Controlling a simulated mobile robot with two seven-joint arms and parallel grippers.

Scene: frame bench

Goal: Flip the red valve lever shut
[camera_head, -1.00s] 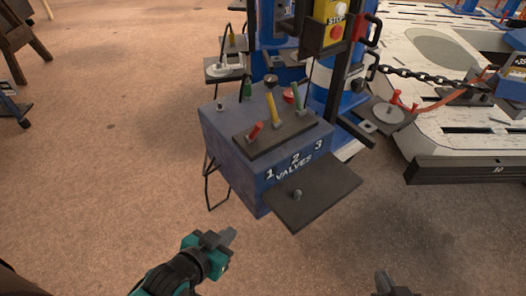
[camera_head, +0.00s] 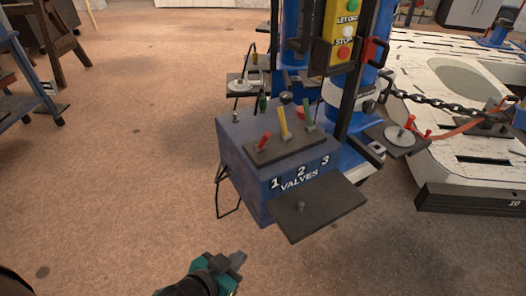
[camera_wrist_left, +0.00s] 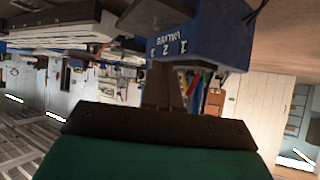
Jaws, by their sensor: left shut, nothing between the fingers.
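The red valve lever (camera_head: 263,139) is the leftmost of three levers on a dark plate on top of the blue valve box (camera_head: 245,165), above the number 1. It tilts up and to the right. A yellow lever (camera_head: 284,122) and a green lever (camera_head: 309,115) stand to its right. My left gripper (camera_head: 238,259) is shut and empty, low in front of the box and well apart from the red lever. My right gripper is not seen.
A dark shelf (camera_head: 335,205) with a small knob (camera_head: 300,206) juts out from the box front. A post with a yellow button box (camera_head: 338,35) stands behind. A chain (camera_head: 435,100) hangs at the right above a pale platform.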

